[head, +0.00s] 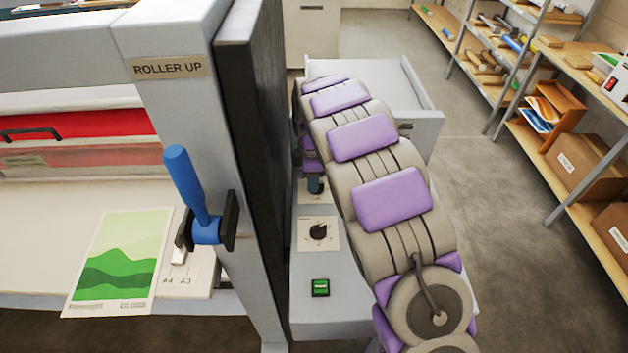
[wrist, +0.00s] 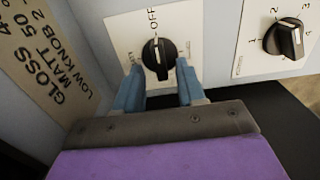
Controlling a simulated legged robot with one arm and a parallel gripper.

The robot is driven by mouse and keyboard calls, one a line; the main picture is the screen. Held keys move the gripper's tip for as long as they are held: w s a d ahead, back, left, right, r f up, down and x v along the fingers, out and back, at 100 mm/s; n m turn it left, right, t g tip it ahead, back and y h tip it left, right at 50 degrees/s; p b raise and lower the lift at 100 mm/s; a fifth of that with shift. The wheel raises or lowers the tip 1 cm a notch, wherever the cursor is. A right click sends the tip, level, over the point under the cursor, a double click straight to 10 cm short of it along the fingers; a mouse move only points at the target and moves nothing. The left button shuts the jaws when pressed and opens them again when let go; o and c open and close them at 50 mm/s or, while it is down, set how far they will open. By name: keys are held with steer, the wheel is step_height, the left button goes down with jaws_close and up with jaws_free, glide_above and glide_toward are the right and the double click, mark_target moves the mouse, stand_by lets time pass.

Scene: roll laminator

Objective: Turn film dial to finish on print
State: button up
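The print (head: 122,255) with green hills lies on the laminator's bed at left in the head view; its lower right corner reads GLOSS. In the wrist view, a black dial (wrist: 158,58) sits on a white plate marked OFF; its white pointer line points up toward OFF. The plate's other marks are mostly hidden by my fingers. My gripper (wrist: 158,72) is open, with a blue finger on either side of this dial and gaps showing. In the head view my arm covers most of that area; a bluish fingertip (head: 316,185) shows beside it.
A second black dial (wrist: 284,40), numbered 1 to 4, is at right in the wrist view. A label (wrist: 45,60) lists GLOSS, MATT and LOW KNOB. The head view shows a green button (head: 320,288), a blue lever (head: 190,185) and the dark laminator side (head: 255,120) close to my arm.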

steer(key=shift+a+f, duration=0.1)
steer(key=shift+f, duration=0.15)
steer(key=shift+d, duration=1)
steer(key=shift+c, duration=2)
steer(key=shift+a, duration=0.6)
jaws_close()
